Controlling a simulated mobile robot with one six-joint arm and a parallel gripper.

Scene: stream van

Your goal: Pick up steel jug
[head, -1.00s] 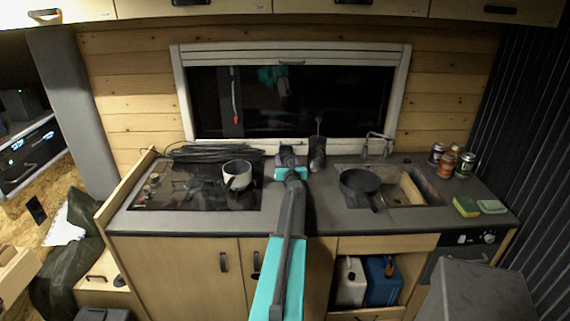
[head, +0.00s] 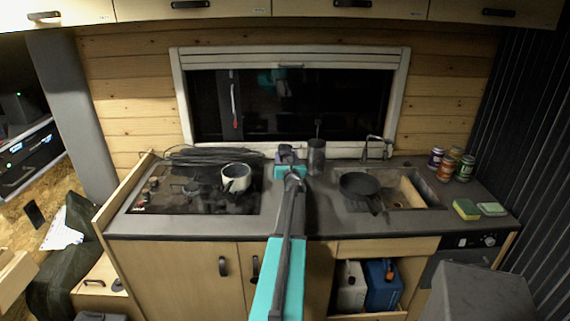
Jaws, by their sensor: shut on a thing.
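The steel jug (head: 317,158) is a grey metal cylinder at the back of the counter, below the window and left of the sink. A thin dark upright thing shows above its rim. My gripper (head: 302,162) is at the jug's left side and is shut on it. The fingertips are small and partly hidden by my own arm, so the exact grip is hard to see. The jug looks upright. I cannot tell whether its base touches the counter.
A pale pot (head: 236,179) stands on the black hob (head: 190,205) to the left. A dark pan (head: 359,186) lies over the sink (head: 422,190) to the right. Several cans (head: 447,168) and a sponge (head: 466,209) are farther right. The window (head: 290,105) is close behind.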

